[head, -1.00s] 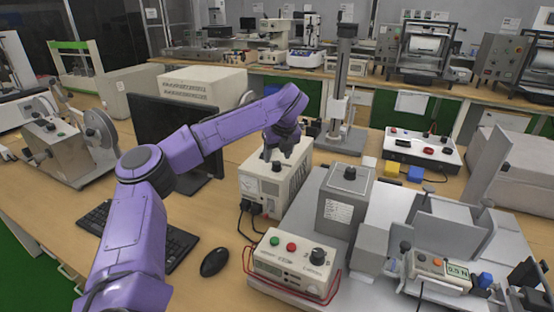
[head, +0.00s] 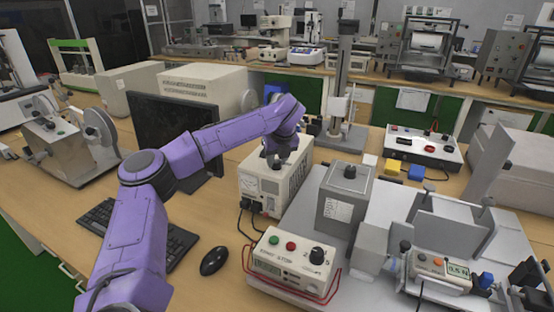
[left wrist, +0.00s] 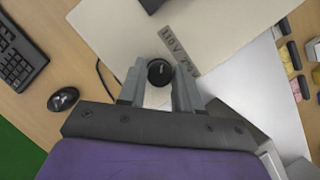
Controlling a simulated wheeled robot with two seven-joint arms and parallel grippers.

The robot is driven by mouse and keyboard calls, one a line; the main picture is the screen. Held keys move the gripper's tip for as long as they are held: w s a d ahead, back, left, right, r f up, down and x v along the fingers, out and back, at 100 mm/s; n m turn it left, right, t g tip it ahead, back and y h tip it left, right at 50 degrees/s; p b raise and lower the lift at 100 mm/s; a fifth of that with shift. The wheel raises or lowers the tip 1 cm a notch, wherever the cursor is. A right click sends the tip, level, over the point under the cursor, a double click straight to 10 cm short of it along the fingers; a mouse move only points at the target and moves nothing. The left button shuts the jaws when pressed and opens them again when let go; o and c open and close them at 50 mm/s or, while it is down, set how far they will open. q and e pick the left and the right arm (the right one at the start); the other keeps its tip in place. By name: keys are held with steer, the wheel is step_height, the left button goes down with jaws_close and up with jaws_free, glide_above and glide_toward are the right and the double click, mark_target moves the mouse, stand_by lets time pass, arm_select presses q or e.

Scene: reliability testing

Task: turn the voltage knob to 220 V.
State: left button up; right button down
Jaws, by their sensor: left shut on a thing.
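The voltage knob (left wrist: 160,72) is a round black knob on the top of a cream box. In the left wrist view it sits between the two grey fingers of my left gripper (left wrist: 159,80), which is shut on it. A grey label strip (left wrist: 180,50) with voltage markings lies beside the knob, too blurred to read surely. In the head view the cream box (head: 262,186) stands mid-table and my left gripper (head: 275,160) reaches down to its top, mostly hiding the knob. Which way the knob points I cannot tell. My right gripper is not in view.
A control box (head: 292,262) with green and red buttons stands in front. A grey metal block (head: 344,198) is close on the right. A monitor (head: 180,125), keyboard (head: 100,215) and mouse (head: 214,260) are at left.

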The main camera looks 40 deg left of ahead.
arm_select(q)
steer(key=m+t+b, duration=0.1)
steer(key=m, duration=0.2)
steer(key=shift+s+h, duration=0.1)
steer(key=shift+h, duration=0.2)
steer(key=shift+m+t+h, duration=0.3)
steer(key=shift+m, duration=0.8)
steer(key=shift+a+m+h, duration=0.1)
steer(key=shift+m+h, duration=0.2)
steer(key=shift+m, duration=0.6)
steer(key=m+h+p, duration=0.1)
steer(key=m, duration=0.1)
steer(key=shift+r+m+t, duration=0.15)
steer(key=shift+m+t, duration=0.15)
steer(key=shift+m, duration=0.1)
steer(key=m+h+p, duration=0.1)
steer(key=m, duration=0.1)
steer(key=shift+a+m, duration=0.15)
steer(key=shift+m, duration=0.15)
steer(key=shift+m+h+p, duration=0.5)
steer(key=shift+m+p, duration=0.5)
steer(key=shift+m, duration=0.2)
steer(key=shift+a+m+h+p, duration=0.1)
steer(key=shift+m+h+p, duration=0.45)
steer(key=shift+m, duration=0.75)
